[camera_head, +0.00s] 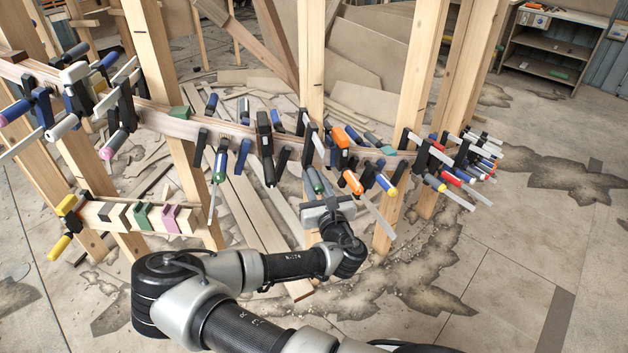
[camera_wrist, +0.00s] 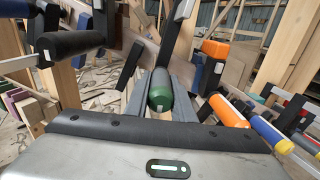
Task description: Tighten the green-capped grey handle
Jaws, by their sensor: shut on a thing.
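The green-capped grey handle (camera_wrist: 161,92) shows end-on in the middle of the wrist view, with its green cap towards me. My gripper (camera_wrist: 161,85) has one grey finger on each side of it and is shut on it. In the head view the handle (camera_head: 315,181) hangs below the curved wooden stringer (camera_head: 235,134), right at my gripper (camera_head: 319,190). The gripper body partly covers the handle's near end there.
Several other clamps crowd the stringer. A black-handled clamp (camera_wrist: 70,43) stands left of my gripper and an orange-handled one (camera_wrist: 228,111) close on its right. Upright wooden posts (camera_head: 310,60) stand along the stringer. The floor at the front right is open.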

